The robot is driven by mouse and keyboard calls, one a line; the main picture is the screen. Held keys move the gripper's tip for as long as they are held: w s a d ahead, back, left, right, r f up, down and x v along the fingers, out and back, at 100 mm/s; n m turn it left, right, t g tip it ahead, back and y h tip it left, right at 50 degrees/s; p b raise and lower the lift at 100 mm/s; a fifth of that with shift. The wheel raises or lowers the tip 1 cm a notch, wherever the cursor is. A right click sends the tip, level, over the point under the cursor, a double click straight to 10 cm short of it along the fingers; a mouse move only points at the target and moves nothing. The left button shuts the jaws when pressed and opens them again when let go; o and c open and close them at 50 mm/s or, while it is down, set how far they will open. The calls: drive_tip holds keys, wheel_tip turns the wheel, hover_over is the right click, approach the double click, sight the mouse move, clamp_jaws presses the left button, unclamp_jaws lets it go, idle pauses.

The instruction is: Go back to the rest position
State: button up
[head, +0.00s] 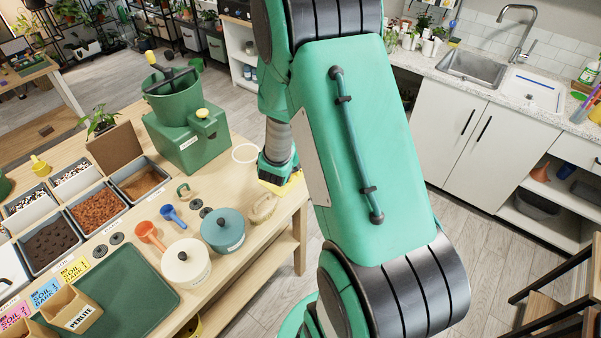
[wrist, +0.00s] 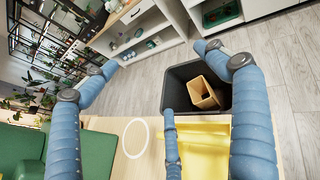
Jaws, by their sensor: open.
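My gripper shows in the wrist view (wrist: 156,62) with its blue segmented fingers spread wide and nothing between them. In the head view my green arm fills the middle of the picture, and the wrist end hangs over the right end of the wooden table. The fingers are mostly hidden there. A yellow object (wrist: 205,150) lies at the table edge below the fingers. A dark bin (wrist: 178,92) stands on the floor beyond that edge, with a brown pot (wrist: 202,93) inside it.
The wooden table (head: 245,245) carries a green machine (head: 187,140), a cream lidded pot (head: 186,264), a blue-grey pot (head: 222,231), soil bins and a green tray (head: 125,290). A sink counter (head: 450,75) stands at the right. Floor (head: 400,255) between is clear.

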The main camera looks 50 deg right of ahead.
idle(0.8)
drive_tip(key=s+a+r+m+g, duration=0.2)
drive_tip(key=s+a+r+m, duration=0.2)
drive_tip(key=r+m, duration=0.3)
drive_tip(key=s+a+r+m+g, duration=0.2)
drive_tip(key=s+a+r+m, duration=0.3)
drive_tip(key=r, duration=0.5)
drive_tip(key=s+a+r+m+t+y, duration=0.1)
drive_tip(key=s+a+r+m+y, duration=0.1)
drive_tip(key=a, duration=1)
drive_tip(key=s+a+r+m+t+y, duration=0.1)
drive_tip(key=s+a+r+m+y, duration=0.2)
drive_tip(key=a, duration=0.9)
drive_tip(key=s+a+r+m+t+y, duration=0.1)
drive_tip(key=s+a+m+y, duration=0.4)
drive_tip(key=a, duration=0.6)
drive_tip(key=shift+a+r+m+y, duration=0.4)
drive_tip(key=shift+r+m+y, duration=0.5)
drive_tip(key=shift+y, duration=0.1)
